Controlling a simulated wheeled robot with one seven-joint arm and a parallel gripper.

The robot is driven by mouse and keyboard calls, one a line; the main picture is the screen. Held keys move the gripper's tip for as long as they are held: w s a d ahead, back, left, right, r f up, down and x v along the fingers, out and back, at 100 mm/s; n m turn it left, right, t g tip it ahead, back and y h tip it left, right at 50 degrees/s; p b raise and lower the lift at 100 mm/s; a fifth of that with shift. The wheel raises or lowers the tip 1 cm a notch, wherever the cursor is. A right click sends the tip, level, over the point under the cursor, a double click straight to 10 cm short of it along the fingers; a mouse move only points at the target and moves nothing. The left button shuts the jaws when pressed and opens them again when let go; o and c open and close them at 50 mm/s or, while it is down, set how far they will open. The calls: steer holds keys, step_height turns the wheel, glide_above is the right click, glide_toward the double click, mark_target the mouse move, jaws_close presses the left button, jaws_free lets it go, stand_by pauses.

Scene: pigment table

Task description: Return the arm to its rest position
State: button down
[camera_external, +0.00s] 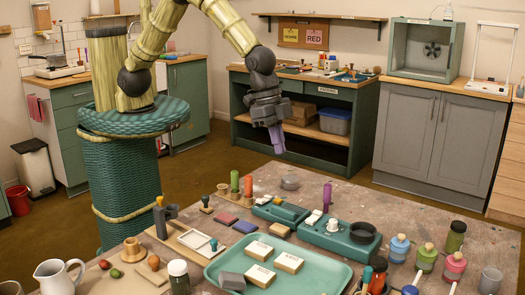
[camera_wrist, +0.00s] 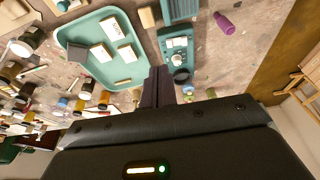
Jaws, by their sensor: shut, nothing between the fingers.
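My arm rises from its green woven base column and bends over at the top. My gripper (camera_external: 277,140) hangs from it, pointing down, in the open air at the far edge of the pigment table (camera_external: 330,180). Its purple-grey fingers are together with nothing between them. In the wrist view the closed fingers (camera_wrist: 158,84) show in front of the table top. The gripper touches nothing that I can see.
The table holds a teal tray (camera_external: 328,276) with pale blocks, a teal device (camera_external: 340,238), a purple bottle (camera_external: 327,197), several jars and a white jug (camera_external: 58,277). A green workbench (camera_external: 345,121) stands behind. Floor lies open between them.

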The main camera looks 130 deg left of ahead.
steer(key=s+d+r, duration=0.1)
steer(key=s+r, duration=0.1)
steer(key=s, duration=1.2)
steer(key=s+d+r, duration=0.1)
steer(key=s+r, duration=0.2)
steer(key=s, duration=1.1)
steer(key=shift+s+g, duration=0.25)
steer(key=shift+g, duration=0.05)
steer(key=shift+w, duration=0.1)
